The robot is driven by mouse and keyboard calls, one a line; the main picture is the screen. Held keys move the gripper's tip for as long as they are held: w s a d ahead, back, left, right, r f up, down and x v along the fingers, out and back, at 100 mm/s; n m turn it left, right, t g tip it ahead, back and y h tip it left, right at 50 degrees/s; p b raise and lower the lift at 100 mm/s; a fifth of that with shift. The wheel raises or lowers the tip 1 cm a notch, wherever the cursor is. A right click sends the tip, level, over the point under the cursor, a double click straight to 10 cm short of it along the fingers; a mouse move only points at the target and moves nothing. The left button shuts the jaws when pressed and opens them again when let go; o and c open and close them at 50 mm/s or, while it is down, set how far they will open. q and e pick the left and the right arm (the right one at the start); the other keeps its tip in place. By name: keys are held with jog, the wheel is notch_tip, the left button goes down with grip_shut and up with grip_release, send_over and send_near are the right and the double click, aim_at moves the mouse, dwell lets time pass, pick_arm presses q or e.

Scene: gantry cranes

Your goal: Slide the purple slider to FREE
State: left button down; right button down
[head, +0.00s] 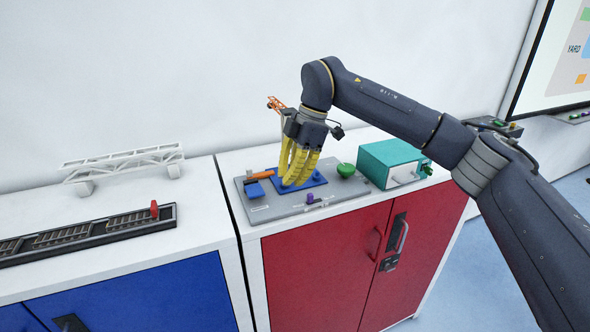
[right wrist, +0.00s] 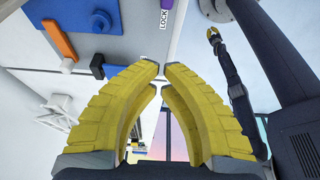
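The purple slider (head: 310,198) stands upright at the front of a grey panel (head: 268,213) on the red cabinet. A purple piece, likely the slider (right wrist: 168,3), shows at the top edge of the right wrist view, beside a LOCK label (right wrist: 164,18). The FREE label is not readable.
A green knob (head: 346,170) and a teal box (head: 392,162) stand right of the slider. A blue block (head: 255,190) and an orange bar (head: 260,175) are on the panel's left. A track (head: 85,235) and white gantry (head: 122,160) occupy the left cabinet.

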aim_at(308, 194)
jog(key=x, duration=0.6)
jog(key=shift+w+d, duration=0.25)
jog(key=shift+d, duration=0.25)
jog(key=shift+w+d, duration=0.2)
jog(key=shift+d, duration=0.25)
jog(key=shift+w+d, duration=0.35)
jog(key=shift+d, duration=0.5)
jog(key=shift+d, duration=0.1)
jog(key=d, duration=0.1)
jog(key=w+d, duration=0.1)
jog(key=shift+w+d, duration=0.15)
jog(key=shift+d, duration=0.15)
jog(key=a, duration=0.1)
jog(key=s+a, duration=0.1)
jog(key=a, duration=0.1)
jog(key=shift+s+a, duration=0.35)
jog(key=v, duration=1)
